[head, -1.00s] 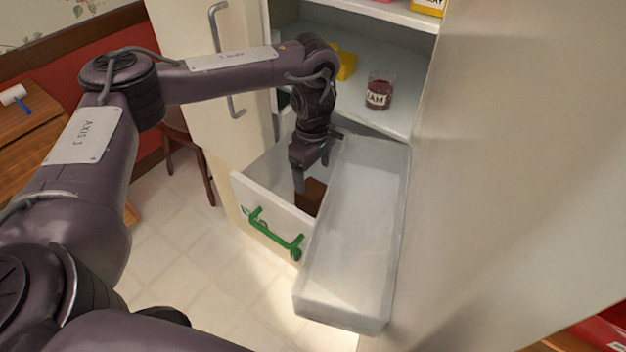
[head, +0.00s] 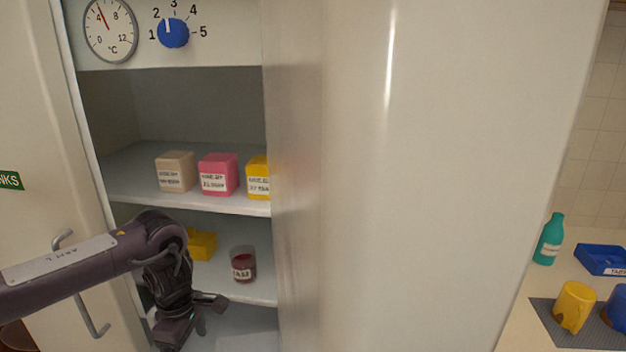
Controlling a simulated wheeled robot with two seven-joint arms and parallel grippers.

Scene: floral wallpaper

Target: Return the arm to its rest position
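My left arm (head: 75,272) comes in from the left and reaches across the open fridge door to the lower part of the fridge. My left gripper (head: 182,335) points down at the bottom edge of the head view, below and left of the jam jar (head: 243,264). Its fingertips are not clearly shown, so I cannot tell whether it is open or holds anything. My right arm and gripper are not in view.
The fridge door (head: 35,130) stands open at left, its handle (head: 65,290) close to my arm. Shelves hold a beige box (head: 175,171), a pink box (head: 217,174), yellow items and the jam. A fridge side wall (head: 430,180) fills the middle. Right: counter with mugs (head: 575,305) and bottle (head: 549,240).

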